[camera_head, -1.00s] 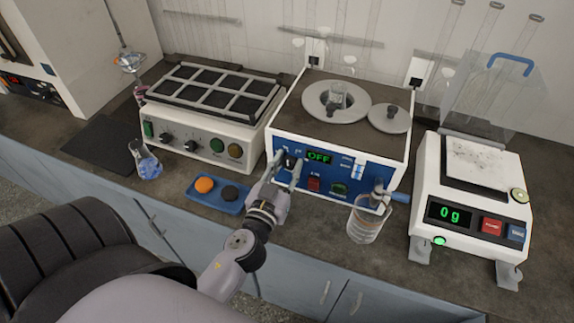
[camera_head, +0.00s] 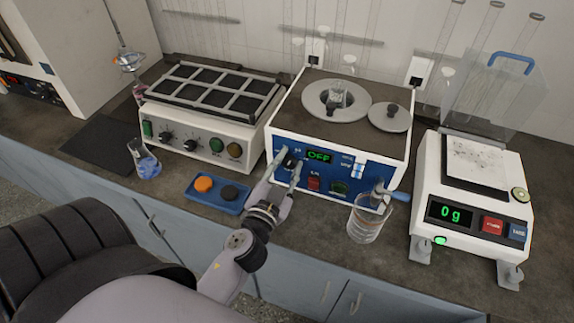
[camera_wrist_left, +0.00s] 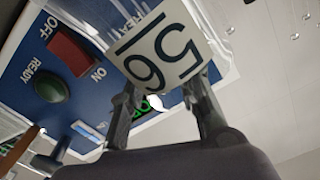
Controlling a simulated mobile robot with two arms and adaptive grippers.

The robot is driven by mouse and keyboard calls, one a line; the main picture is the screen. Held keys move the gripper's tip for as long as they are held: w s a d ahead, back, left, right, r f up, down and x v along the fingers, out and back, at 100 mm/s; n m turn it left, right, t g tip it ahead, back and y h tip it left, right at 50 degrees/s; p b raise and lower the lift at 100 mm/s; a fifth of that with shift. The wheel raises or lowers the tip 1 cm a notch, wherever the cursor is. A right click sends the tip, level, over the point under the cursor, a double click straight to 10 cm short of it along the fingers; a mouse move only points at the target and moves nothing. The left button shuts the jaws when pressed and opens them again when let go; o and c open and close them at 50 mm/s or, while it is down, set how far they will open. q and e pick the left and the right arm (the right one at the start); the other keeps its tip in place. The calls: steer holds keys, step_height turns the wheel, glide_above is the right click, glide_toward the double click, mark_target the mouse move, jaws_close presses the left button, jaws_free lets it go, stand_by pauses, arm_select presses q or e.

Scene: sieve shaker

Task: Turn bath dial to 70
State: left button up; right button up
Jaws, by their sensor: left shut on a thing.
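The dark bath dial (camera_head: 291,163) is on the panel's left part, left of the display. My left gripper (camera_head: 288,159) is at the panel with its fingers on either side of the dial, shut on it. In the left wrist view the fingers (camera_wrist_left: 165,105) reach the panel, and a white plate (camera_wrist_left: 158,52) with large black digits covers part of it. The dial's pointer is hidden. My right gripper is not in view.
A beaker (camera_head: 368,220) stands before the bath's right corner. A blue tray (camera_head: 212,203) holds an orange and a black piece. A flask (camera_head: 146,162) and a shaker (camera_head: 205,125) are at left. A balance (camera_head: 470,200) reading 0 g is at right.

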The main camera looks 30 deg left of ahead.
arm_select(q)
steer(key=m, duration=0.5)
steer(key=shift+m, duration=0.3)
steer(key=m, duration=0.5)
steer(key=shift+d+f, duration=0.1)
stand_by(0.3)
steer(key=o, duration=1.2)
steer(key=shift+c, duration=0.2)
